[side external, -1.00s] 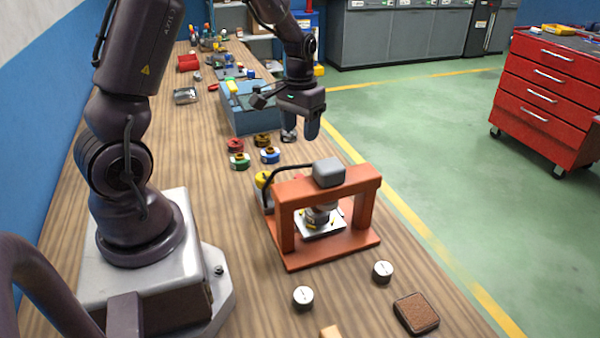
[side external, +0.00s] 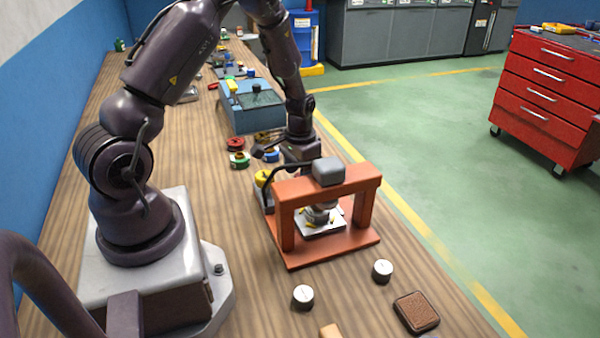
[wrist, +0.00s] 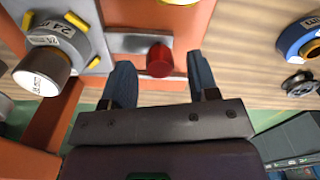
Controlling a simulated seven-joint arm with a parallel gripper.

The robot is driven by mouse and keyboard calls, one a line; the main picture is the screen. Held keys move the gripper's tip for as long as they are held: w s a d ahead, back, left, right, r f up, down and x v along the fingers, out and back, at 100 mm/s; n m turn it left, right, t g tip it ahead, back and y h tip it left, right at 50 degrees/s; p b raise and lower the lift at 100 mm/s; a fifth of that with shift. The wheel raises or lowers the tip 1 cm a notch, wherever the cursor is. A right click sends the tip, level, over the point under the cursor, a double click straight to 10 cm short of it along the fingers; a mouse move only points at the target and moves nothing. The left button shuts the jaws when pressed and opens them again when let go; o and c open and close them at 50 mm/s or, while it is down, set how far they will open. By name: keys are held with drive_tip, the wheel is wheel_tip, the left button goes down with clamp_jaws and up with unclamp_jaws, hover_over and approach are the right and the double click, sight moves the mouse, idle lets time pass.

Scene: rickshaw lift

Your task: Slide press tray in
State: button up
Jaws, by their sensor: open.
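The press (side external: 371,205) is an orange frame with a grey block on top. Its pale metal tray (side external: 337,226) lies under the crossbeam, carrying a round metal part (side external: 319,214). In the wrist view the tray (wrist: 88,20) is at upper left, with yellow clips around the part (wrist: 42,70). A metal strip with a red knob (wrist: 160,60) extends from the tray's side. My gripper (wrist: 159,66) is open, with its blue fingers on either side of the knob, apart from it in the picture. In the side view the fingers are hidden behind the press.
Several coloured spools, including a green one (side external: 239,160), stand behind the press. A blue box (side external: 250,118) is farther back. Bare wood lies between my base and the press.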

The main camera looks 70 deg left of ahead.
drive_tip(key=shift+f, duration=0.3)
clamp_jaws()
drive_tip(key=shift+d, duration=2.4)
drive_tip(key=shift+c, duration=0.9)
unclamp_jaws()
drive_tip(key=shift+o, duration=0.9)
drive_tip(key=shift+a+r, duration=0.1)
